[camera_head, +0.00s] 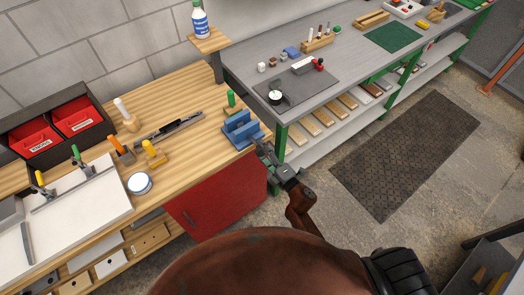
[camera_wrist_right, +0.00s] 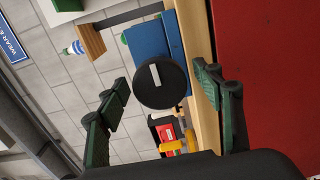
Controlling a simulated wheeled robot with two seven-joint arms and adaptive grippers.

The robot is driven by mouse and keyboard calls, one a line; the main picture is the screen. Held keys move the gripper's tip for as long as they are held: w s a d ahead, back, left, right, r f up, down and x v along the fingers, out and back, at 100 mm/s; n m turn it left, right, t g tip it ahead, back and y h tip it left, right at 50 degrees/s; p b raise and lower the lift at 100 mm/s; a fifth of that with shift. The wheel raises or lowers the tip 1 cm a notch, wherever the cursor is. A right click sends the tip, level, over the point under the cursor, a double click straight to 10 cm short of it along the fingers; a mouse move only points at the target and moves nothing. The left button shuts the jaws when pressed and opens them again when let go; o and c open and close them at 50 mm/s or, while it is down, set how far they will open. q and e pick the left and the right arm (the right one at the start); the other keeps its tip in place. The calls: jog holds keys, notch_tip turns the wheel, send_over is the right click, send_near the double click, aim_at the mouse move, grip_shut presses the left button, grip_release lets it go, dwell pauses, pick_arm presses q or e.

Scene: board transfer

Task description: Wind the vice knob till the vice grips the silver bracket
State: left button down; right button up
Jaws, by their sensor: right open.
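The blue vice (camera_head: 243,130) stands at the right end of the wooden bench. In the right wrist view its blue body (camera_wrist_right: 150,42) lies behind the round black knob (camera_wrist_right: 161,84), which has a white bar mark on its face. My right gripper (camera_head: 263,150) is at the vice's near right side. In the wrist view the right gripper (camera_wrist_right: 161,79) is open, its green-padded fingers on either side of the knob with gaps between. I cannot make out the silver bracket for certain, or whether the jaws touch it. My left gripper is not in view.
The wooden bench (camera_head: 190,95) carries a long dark metal tool (camera_head: 170,130), a round tin (camera_head: 140,184), and orange-handled tools left of the vice. A red cabinet (camera_head: 215,195) is below. A grey bench (camera_head: 350,65) adjoins on the right. Floor beyond is clear around the dark mat (camera_head: 410,150).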

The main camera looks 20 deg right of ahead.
jog(key=v, duration=1.2)
